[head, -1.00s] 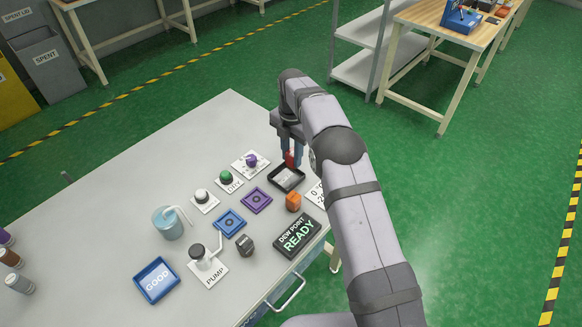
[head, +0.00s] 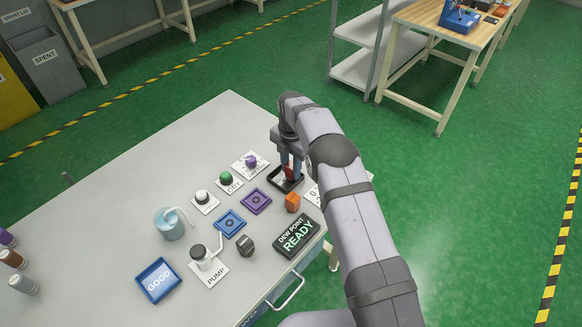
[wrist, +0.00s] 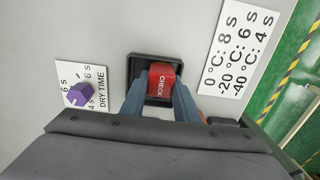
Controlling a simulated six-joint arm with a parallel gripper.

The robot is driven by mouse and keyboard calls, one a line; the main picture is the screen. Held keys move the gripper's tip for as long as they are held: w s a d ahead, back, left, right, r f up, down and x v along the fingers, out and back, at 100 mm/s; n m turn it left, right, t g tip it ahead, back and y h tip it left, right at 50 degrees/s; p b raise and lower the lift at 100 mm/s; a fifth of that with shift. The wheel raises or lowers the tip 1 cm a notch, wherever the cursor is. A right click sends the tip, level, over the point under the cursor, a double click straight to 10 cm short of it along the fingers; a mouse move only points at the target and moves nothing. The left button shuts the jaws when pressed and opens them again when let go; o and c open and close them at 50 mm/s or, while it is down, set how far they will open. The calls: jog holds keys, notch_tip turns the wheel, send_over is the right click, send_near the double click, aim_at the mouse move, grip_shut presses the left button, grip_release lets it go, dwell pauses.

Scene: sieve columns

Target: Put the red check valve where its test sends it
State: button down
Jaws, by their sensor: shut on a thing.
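The red check valve (wrist: 161,80) is between the blue fingers of my gripper (wrist: 160,101) in the wrist view, with white lettering on its side. In the head view the valve (head: 289,173) is low in the black tray (head: 275,184) at the table's right side. My gripper (head: 291,166) is shut on it and points down. Whether the valve touches the tray floor cannot be told. A blue tray marked GOOD (head: 146,295) lies at the front left. The dew point display (head: 296,236) reads READY.
A purple dial (head: 251,161), a green button (head: 226,177) and a white button (head: 201,196) line the table. Purple (head: 256,201) and blue (head: 230,223) square pads, an orange block (head: 292,202) and a pump (head: 198,252) stand nearby. A SPENT bin (head: 47,62) is on the floor.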

aim_at(291, 166)
jog(key=shift+f, duration=0.1)
jog(key=c, duration=1.4)
grip_release()
jog(key=shift+f, duration=0.1)
jog(key=shift+o, duration=0.2)
jog(key=shift+d+f, duration=0.1)
jog(key=shift+r, duration=0.35)
notch_tip(291, 166, up, 12)
jog(key=b, duration=0.2)
